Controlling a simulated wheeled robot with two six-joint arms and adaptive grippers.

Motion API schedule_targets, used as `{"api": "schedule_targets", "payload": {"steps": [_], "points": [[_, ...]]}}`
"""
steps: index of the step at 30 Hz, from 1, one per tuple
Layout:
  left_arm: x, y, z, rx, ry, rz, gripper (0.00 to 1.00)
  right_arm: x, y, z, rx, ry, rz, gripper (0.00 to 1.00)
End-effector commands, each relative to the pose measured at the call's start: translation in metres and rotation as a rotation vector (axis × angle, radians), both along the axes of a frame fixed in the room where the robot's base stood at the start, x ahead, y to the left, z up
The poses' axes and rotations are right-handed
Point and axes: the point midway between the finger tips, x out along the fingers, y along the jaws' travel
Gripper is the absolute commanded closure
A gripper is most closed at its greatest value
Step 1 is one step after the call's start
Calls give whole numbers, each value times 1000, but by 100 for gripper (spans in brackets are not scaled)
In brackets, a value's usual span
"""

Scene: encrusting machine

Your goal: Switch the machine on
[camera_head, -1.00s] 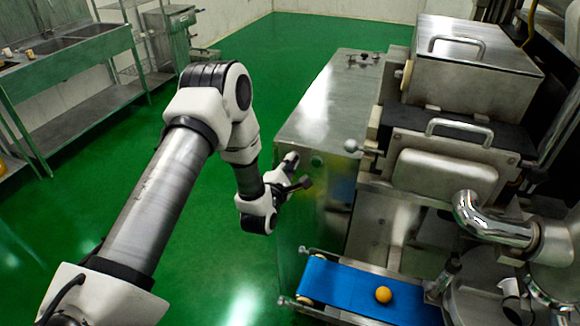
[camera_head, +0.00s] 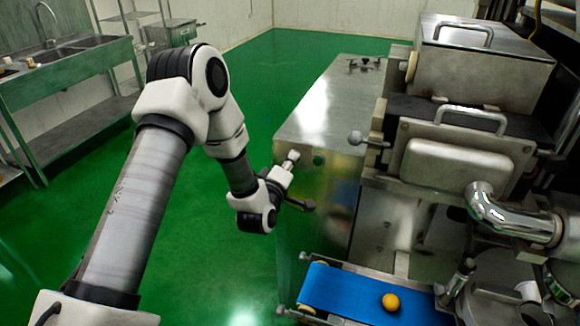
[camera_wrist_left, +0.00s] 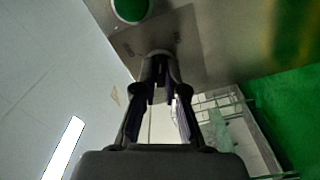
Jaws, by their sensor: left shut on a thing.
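The machine (camera_head: 318,120) is a large steel body on the right in the head view. A green round button (camera_head: 319,160) sits on its near side panel and also shows at the top of the left wrist view (camera_wrist_left: 131,8). My left gripper (camera_head: 290,162) is at that panel, just left of the green button. In the left wrist view its fingers (camera_wrist_left: 158,88) close on a small rounded metal knob (camera_wrist_left: 158,57) standing out from the panel. The fingers hide part of the knob, and I cannot tell its setting. My right gripper is out of view.
A blue conveyor belt (camera_head: 345,293) with an orange-yellow ball (camera_head: 390,301) lies at the machine's front. A metal sink bench (camera_head: 70,62) stands at the far left. Green floor (camera_head: 200,260) is clear left of the machine.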

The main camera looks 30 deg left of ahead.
Motion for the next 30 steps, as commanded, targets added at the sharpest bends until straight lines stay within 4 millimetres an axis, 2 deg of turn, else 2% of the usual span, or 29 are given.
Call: {"api": "schedule_targets", "payload": {"steps": [6, 15, 30], "points": [[1, 0, -1, 189, 41, -1, 100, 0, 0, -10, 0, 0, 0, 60], [0, 0, -1, 381, 91, -1, 100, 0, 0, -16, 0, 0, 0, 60], [0, 0, -1, 471, 115, -2, 100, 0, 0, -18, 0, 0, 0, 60]]}}
